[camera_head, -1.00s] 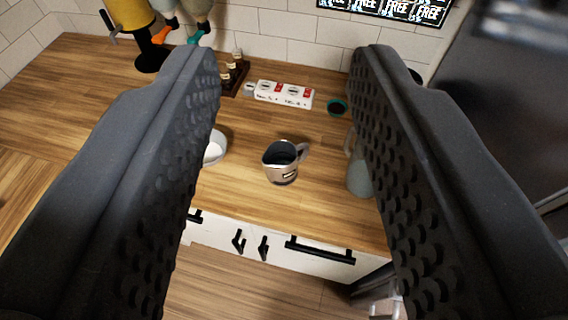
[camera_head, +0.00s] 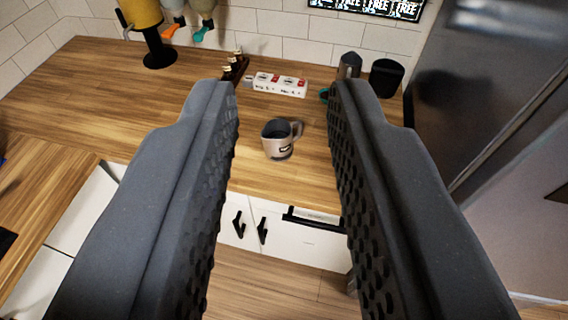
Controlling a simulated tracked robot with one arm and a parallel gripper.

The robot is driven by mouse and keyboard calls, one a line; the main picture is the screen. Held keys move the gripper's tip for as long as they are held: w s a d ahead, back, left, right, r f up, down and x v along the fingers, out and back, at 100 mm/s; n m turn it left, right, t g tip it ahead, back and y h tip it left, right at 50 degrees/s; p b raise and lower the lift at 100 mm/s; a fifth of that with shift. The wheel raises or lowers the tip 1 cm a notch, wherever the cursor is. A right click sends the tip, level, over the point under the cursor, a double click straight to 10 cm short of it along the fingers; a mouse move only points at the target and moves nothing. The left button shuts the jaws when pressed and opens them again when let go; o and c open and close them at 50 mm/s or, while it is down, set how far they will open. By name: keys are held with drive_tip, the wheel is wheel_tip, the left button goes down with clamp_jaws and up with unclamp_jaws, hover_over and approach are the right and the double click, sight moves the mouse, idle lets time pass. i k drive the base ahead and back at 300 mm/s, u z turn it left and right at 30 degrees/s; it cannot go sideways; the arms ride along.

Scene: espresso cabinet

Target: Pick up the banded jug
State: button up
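A small metallic jug (camera_head: 278,142) with a handle on its right and a dark-and-white patch low on its front stands upright on the wooden counter (camera_head: 130,100). It is the only jug I see clearly; whether it bears a full band is hard to tell. My gripper (camera_head: 286,90) is open and empty. Its two dark, studded fingers frame the jug in the picture, one on each side, with gaps between. The jug appears beyond the fingers, apart from them.
A white box with red marks (camera_head: 276,85) and a dark rack of small bottles (camera_head: 235,68) lie behind. A grey container (camera_head: 349,66) and black cup (camera_head: 386,78) stand at right, by a dark appliance (camera_head: 465,85). Dispensers (camera_head: 142,14) stand back left. White drawers (camera_head: 300,240) are below.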

sight(277, 137)
drive_tip(key=z, duration=0.5)
drive_tip(key=i, duration=1.25)
drive_tip(key=u, duration=0.6)
